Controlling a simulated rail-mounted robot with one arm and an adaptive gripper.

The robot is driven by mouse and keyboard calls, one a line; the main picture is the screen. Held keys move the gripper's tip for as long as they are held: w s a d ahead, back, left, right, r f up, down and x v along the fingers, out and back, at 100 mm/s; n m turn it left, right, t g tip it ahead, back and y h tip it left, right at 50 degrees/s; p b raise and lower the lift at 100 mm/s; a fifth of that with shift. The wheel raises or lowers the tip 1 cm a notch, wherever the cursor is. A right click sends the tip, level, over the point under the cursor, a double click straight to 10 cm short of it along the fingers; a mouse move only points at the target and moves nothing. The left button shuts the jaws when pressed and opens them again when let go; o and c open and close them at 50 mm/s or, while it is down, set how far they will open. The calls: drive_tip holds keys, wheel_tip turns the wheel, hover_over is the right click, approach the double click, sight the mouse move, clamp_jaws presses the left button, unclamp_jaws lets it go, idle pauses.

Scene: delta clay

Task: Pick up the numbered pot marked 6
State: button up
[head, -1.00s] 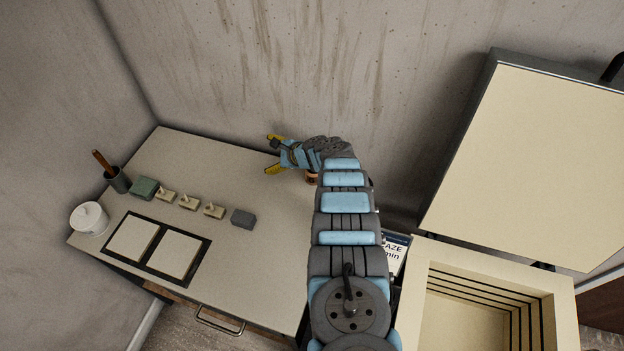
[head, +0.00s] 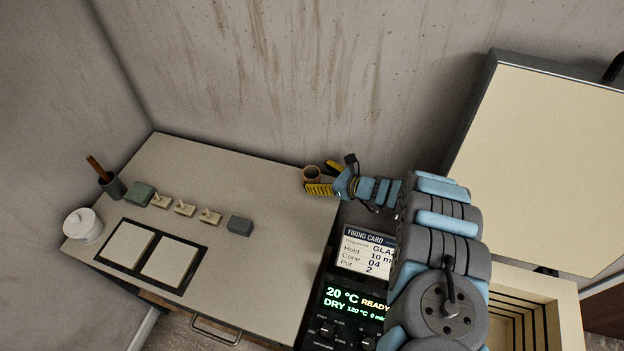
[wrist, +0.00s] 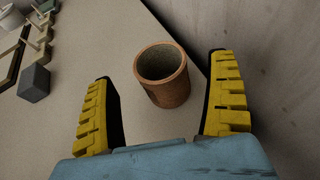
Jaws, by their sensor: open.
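A small terracotta pot (head: 312,174) stands upright near the back right corner of the counter. No number can be read on it in either view. My gripper (head: 326,178) is open beside it, with yellow fingers. In the wrist view the pot (wrist: 163,80) stands ahead, between the lines of the two open fingers (wrist: 165,95), with a gap on both sides. The pot looks empty inside. In the head view one finger covers part of its lower side.
The counter (head: 235,190) holds a grey block (head: 240,226), several small cream stamps, a green block (head: 139,194), a tool cup (head: 112,187), a white lidded jar (head: 83,225) and framed tiles (head: 127,245). A firing card (head: 366,250) reads Pot 2. An open kiln (head: 555,300) stands right.

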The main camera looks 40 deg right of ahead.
sight(306, 173)
drive_tip(key=b+x, duration=0.1)
drive_tip(key=x, duration=0.4)
drive_tip(key=shift+s+f, duration=0.1)
drive_tip(key=shift+w+a, duration=0.15)
drive_tip(key=shift+w, duration=0.45)
drive_tip(key=shift+c, duration=0.5)
clamp_jaws()
